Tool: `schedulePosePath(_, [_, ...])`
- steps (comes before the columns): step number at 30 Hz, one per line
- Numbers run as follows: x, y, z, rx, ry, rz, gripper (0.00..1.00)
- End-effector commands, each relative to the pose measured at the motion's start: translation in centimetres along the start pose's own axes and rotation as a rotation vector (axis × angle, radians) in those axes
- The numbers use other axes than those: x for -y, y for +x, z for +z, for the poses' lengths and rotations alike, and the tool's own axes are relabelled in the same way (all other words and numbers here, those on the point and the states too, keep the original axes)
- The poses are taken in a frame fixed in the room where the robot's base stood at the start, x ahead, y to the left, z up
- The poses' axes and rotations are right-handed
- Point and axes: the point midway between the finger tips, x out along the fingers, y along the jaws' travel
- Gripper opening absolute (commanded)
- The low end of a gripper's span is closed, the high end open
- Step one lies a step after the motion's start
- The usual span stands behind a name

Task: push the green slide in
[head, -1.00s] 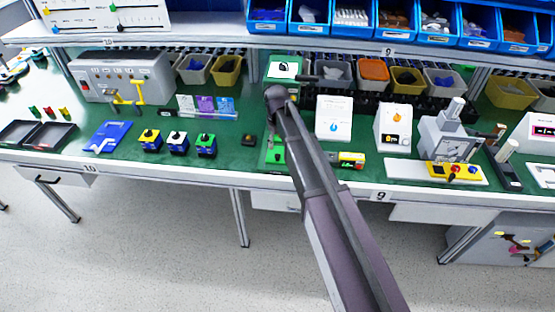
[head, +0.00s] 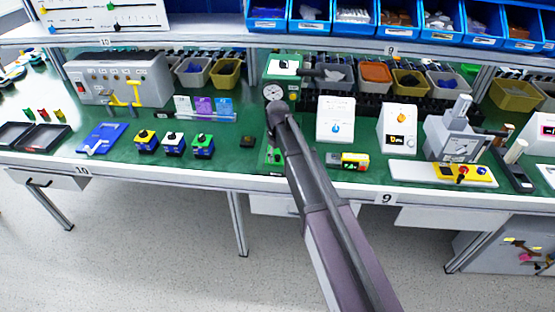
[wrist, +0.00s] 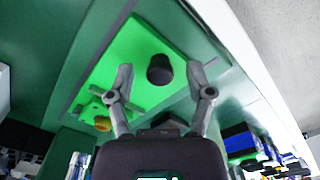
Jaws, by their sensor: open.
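The green slide (wrist: 150,55) is a bright green plate with a black knob (wrist: 160,69) in the wrist view. My gripper (wrist: 160,68) is open and empty, with one finger to each side of the knob in the picture. I cannot tell whether it touches the knob. In the head view, a bit of bright green (head: 274,156), likely the slide, shows beside my arm at the foot of a green device with a round dial (head: 274,92). My arm hides the rest of the slide and my gripper there.
Three small switch boxes (head: 174,145) stand left on the green bench. A small black block (head: 247,141) sits just left of my arm. A shelf (head: 200,37) runs above.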

Motion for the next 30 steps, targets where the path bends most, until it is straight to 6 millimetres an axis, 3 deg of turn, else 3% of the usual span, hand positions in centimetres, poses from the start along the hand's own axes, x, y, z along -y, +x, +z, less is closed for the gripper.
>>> schedulePosePath(12, [0.0,0.2,0.0,0.000,0.000,0.000,0.67])
schedulePosePath(14, [0.0,0.2,0.0,0.000,0.000,0.000,0.53])
schedulePosePath(19, [0.0,0.2,0.0,0.000,0.000,0.000,0.02])
schedulePosePath(25, [-0.1,0.2,-0.1,0.000,0.000,0.000,0.00])
schedulePosePath(30, [-1.3,0.2,-1.4,0.000,0.001,0.000,0.00])
